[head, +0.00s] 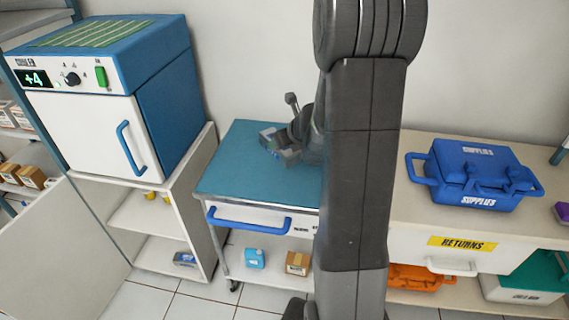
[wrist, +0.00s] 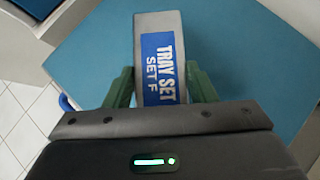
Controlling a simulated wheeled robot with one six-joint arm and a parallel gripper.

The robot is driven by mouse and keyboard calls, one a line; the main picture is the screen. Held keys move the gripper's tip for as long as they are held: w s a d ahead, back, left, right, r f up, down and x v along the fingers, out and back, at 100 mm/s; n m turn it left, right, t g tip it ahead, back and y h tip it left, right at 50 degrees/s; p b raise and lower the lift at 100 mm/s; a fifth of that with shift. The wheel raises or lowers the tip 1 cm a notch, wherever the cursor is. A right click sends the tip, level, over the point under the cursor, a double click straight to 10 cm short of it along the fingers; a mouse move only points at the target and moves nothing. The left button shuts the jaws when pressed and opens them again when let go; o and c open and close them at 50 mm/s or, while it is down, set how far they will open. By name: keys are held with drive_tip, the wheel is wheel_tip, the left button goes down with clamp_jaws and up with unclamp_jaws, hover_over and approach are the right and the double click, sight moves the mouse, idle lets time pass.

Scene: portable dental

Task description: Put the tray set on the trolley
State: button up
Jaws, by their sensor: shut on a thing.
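My gripper (wrist: 160,95) is shut on the tray set (wrist: 146,30), a grey piece with a blue label reading "TRAY SET SET F". Its green fingers press on both sides of it in the wrist view. The trolley (head: 235,180) has a blue top, a drawer with a blue handle and a lower shelf. In the head view the tray set (head: 268,138) is at my gripper (head: 280,148), over the back right part of the trolley top. I cannot tell whether the tray set touches the top. My arm hides the trolley's right side.
A cooler (head: 100,95) with a blue top stands on a shelf unit at left. A blue supplies case (head: 475,175) sits on the counter (head: 415,205) at right, above a returns drawer (head: 445,250). Most of the trolley's top is clear.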

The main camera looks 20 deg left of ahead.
sight(295, 155)
wheel_tip(295, 155, down, 8)
drive_tip(key=b, duration=0.3)
drive_tip(key=shift+r, duration=0.25)
drive_tip(key=shift+f, duration=0.2)
drive_tip(key=o, duration=1.2)
drive_tip(key=shift+c, duration=0.2)
drive_tip(key=shift+r, duration=0.1)
drive_tip(key=shift+r, duration=0.25)
drive_tip(key=p+v, duration=0.3)
drive_tip(key=v, duration=0.8)
drive_tip(key=shift+s+d+r, duration=0.2)
drive_tip(key=shift+s+d, duration=0.1)
